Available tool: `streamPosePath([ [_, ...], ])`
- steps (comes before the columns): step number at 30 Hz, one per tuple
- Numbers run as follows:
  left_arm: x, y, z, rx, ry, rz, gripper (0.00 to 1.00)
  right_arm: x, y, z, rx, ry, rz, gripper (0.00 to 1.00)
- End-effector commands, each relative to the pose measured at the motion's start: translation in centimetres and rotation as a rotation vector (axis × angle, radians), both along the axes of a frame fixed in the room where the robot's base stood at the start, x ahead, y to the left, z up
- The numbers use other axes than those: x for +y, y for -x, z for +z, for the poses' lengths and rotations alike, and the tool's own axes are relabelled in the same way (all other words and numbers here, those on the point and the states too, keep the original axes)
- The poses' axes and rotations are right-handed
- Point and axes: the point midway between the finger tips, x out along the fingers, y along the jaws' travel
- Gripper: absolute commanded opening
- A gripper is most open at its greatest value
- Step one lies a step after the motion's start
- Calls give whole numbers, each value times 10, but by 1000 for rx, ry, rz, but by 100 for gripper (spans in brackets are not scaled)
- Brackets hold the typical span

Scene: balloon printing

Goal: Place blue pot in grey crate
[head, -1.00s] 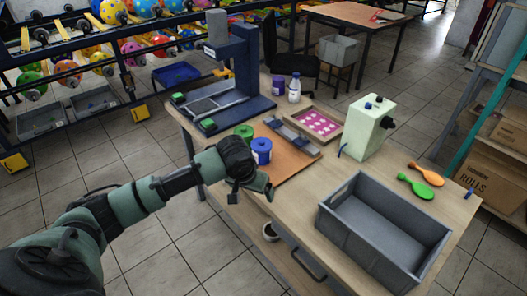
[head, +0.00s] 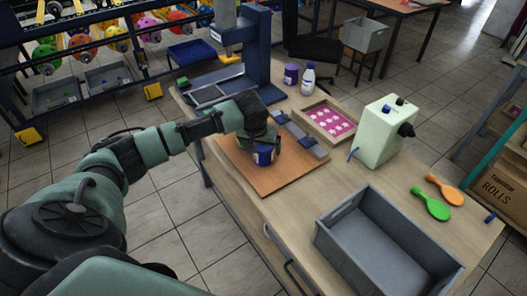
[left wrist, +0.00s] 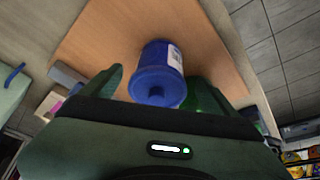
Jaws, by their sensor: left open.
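The blue pot (head: 263,157) stands on the brown board on the table, partly covered by my left gripper (head: 262,140) in the head view. In the left wrist view the blue pot (left wrist: 160,75) is between my open fingers, its round lid towards the camera. A green shape (left wrist: 203,94) lies close beside the pot there; I cannot tell how much is green pot and how much finger. The grey crate (head: 343,258) stands empty at the table's near right corner, well to the right of my left gripper. My right gripper is not in view.
The brown board (head: 272,186) has free room in front of the pot. A pink-filled tray (head: 345,112), pale green machine (head: 378,135), and green (head: 432,205) and orange (head: 446,188) paddles share the table. A dark blue press (head: 255,50) stands behind the gripper.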

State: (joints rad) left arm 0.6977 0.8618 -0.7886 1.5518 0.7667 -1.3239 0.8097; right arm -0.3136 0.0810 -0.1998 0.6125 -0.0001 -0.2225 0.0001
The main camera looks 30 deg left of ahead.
Motion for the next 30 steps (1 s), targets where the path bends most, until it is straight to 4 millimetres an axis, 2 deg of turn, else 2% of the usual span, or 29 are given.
streamPosePath([
  [3, 4, -12, -12, 2, 0, 2, 89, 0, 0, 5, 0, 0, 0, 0],
  [7, 6, -16, -28, 2, -1, 1, 89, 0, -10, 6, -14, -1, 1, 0],
  [12, 6, -19, -33, -1, -2, -1, 89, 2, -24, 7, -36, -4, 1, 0],
  [16, 6, -18, -32, -1, -2, -1, 89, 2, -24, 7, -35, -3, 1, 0],
  [23, 6, -18, -32, 0, -1, -1, 25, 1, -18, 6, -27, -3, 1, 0],
  [25, 6, -18, -32, -2, -1, -1, 22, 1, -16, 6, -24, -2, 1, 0],
  [26, 6, -18, -32, -2, -1, -1, 14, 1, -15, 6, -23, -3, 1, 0],
  [30, 6, -18, -31, -2, -1, -1, 13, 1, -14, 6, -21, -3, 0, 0],
])
